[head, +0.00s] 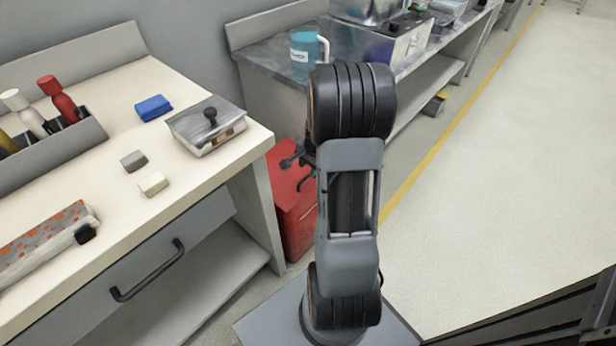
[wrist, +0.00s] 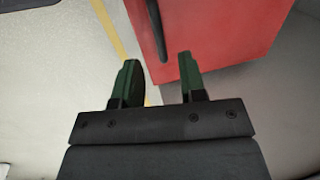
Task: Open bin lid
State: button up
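The red bin (head: 294,222) stands on the floor in the gap between the two counters, partly hidden behind my arm. In the wrist view its red surface (wrist: 220,35) fills the upper right. A dark bar (wrist: 157,30), like a handle, runs along its left part. My gripper (wrist: 159,72) is open, with its two green fingers apart and nothing between them. The bar's lower end lies just beyond the gap between the fingers; I cannot tell if they touch. In the head view my gripper (head: 299,168) is small and dark in front of the bin.
The left counter (head: 110,225) has a drawer with a black handle (head: 148,270) and carries a lidded metal box (head: 206,128). The back counter (head: 270,57) holds a blue jug (head: 306,51). Open floor with a yellow line (head: 455,130) lies to the right.

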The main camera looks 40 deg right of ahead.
aim_at(307, 176)
jog(key=shift+w+f+b, duration=0.2)
jog(key=shift+f+b, duration=0.1)
jog(key=shift+f, duration=0.8)
jog(key=shift+w+f+b, duration=0.2)
jog(key=shift+f+b, duration=0.1)
jog(key=shift+f, duration=0.75)
grip_shut()
